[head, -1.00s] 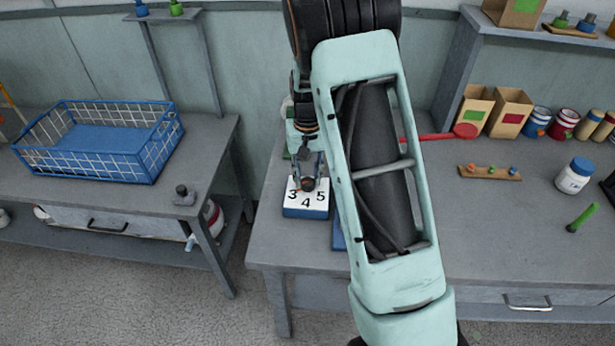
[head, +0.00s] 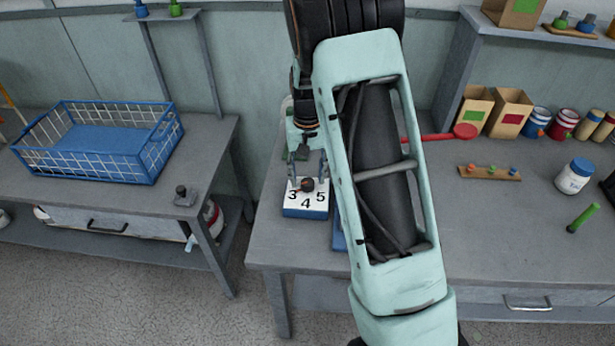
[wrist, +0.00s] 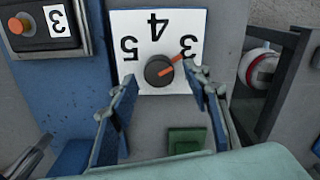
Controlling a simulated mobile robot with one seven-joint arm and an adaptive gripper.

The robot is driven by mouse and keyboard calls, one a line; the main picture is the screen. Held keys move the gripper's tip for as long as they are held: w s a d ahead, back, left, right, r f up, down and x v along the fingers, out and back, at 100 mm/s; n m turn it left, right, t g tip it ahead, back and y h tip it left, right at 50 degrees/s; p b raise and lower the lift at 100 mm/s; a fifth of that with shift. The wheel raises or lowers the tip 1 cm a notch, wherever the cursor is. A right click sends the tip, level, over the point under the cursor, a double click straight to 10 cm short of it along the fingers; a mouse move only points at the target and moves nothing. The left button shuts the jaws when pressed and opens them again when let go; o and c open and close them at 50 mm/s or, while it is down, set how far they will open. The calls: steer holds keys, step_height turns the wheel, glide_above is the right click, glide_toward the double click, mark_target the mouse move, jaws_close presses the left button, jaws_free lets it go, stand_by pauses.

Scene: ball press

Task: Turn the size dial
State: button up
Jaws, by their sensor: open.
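The size dial is a dark round knob (head: 307,185) with an orange pointer, on a white plate (head: 306,204) marked 3, 4 and 5 atop a blue box. In the wrist view the knob (wrist: 158,70) has its orange pointer (wrist: 174,59) aimed at the 3. My gripper (head: 308,173) is open just above and behind the knob in the head view. In the wrist view the fingers of my gripper (wrist: 161,80) stand apart, one to each side of the knob. Nothing is between them but the knob's area, and I see no clear contact.
In the wrist view a dark box with an orange button (wrist: 16,26) and a 3 label stands beside the plate. A green block (wrist: 187,139) lies near the fingers. A red lever (head: 465,131) extends to the right behind my arm. A blue wire basket (head: 150,165) stands on the left table.

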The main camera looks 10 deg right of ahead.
mark_target(308, 180)
step_height(308, 180, up, 11)
steer(key=shift+r, duration=0.15)
steer(key=shift+d, duration=0.1)
stand_by(0.4)
